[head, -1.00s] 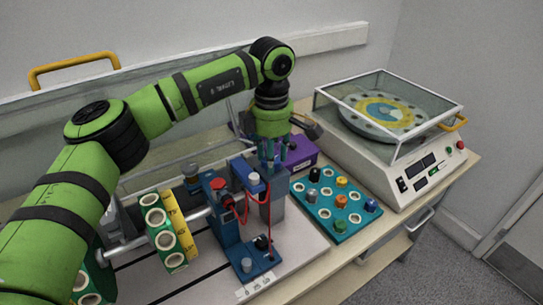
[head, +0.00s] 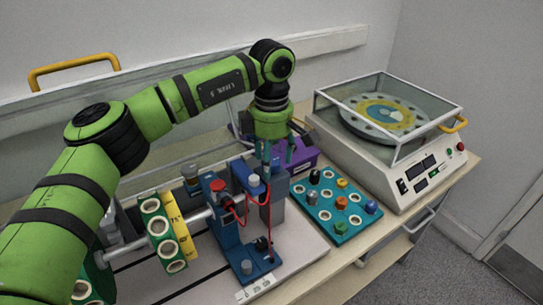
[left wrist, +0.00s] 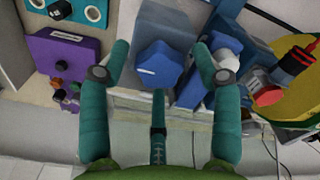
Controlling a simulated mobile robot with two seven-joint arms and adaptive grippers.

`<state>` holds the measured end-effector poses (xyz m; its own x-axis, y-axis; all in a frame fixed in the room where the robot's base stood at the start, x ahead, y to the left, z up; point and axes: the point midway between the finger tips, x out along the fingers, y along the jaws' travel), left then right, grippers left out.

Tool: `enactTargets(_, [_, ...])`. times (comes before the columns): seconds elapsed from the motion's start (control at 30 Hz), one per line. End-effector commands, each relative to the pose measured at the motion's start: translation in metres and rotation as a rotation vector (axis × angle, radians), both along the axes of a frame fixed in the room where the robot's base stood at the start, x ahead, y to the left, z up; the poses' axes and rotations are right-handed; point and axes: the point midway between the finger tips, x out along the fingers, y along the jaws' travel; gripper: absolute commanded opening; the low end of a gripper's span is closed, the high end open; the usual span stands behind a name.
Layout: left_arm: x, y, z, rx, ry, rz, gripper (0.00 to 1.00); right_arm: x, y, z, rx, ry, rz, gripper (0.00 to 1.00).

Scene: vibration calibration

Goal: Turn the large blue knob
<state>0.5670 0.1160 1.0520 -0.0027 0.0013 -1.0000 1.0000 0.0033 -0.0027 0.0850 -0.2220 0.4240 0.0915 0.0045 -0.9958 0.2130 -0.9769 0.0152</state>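The large blue knob (left wrist: 160,66) is a lobed knob with a white mark, on a grey-blue block (left wrist: 170,25) in the left wrist view. My left gripper (left wrist: 162,85) has teal fingers. They are spread apart, with one finger to the left of the knob, one to the right and one below it in the picture. No finger clearly touches the knob. In the head view, my left gripper (head: 275,158) points down over the blue rig (head: 232,235), and its fingers largely hide the knob. My right gripper is in neither view.
A white-capped blue post (head: 254,182) and a red knob (head: 217,185) stand close to the gripper. A purple box (head: 304,158) is behind it. A teal panel with small knobs (head: 328,228) and a glass-covered machine (head: 400,160) are to the right.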

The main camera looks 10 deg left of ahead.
Motion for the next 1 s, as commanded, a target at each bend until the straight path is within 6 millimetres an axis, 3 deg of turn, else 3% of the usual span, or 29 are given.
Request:
enactTargets(0.37, [0.001, 0.000, 0.007, -0.001, -0.004, 0.001, 0.67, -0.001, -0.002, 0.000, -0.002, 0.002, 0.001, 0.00])
enactTargets(0.47, [0.001, -0.001, 0.020, -0.002, -0.006, 0.000, 0.67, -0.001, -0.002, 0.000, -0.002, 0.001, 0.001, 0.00])
enactTargets(0.8, [0.001, -0.001, 0.090, -0.002, -0.005, 0.001, 0.67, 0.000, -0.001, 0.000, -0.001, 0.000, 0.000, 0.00])
enactTargets(1.0, [0.001, 0.000, 0.115, -0.001, -0.002, 0.001, 0.67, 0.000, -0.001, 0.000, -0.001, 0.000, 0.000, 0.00])
